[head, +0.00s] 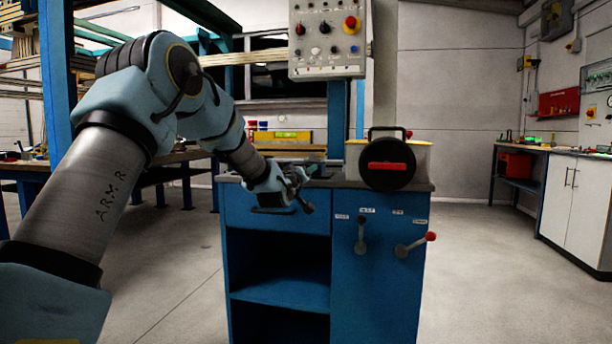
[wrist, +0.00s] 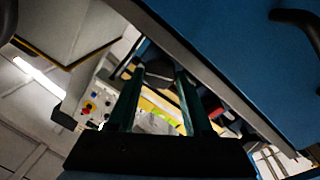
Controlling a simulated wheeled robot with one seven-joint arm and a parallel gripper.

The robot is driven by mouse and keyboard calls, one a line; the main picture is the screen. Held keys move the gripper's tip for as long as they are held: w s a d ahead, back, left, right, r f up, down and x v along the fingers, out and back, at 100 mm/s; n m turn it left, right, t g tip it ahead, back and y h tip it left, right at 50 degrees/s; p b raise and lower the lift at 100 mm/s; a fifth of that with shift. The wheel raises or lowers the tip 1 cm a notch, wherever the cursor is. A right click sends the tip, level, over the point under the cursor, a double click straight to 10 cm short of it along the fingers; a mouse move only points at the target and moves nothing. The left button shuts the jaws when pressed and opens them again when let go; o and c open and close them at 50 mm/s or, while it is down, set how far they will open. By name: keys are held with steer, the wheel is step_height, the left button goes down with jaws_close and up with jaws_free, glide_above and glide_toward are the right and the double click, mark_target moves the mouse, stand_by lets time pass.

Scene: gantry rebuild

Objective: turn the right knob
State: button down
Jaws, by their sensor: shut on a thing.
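The grey control panel (head: 328,40) hangs above the bench. My gripper (head: 303,187) is well below the panel, by the bench top's front edge. In the wrist view my gripper (wrist: 160,82) has its fingers on either side of a dark grey thing (wrist: 158,72). I cannot tell what that thing is. Nothing of mine touches the panel's knobs.
A blue cabinet (head: 375,290) stands under the bench top, with a grey lever (head: 361,236) and a red-tipped lever (head: 416,244) on its front. A black-faced container (head: 387,165) sits on top at right. Floor to the right is clear.

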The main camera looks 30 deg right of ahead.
steer(key=shift+c, duration=1.5)
jaws_free()
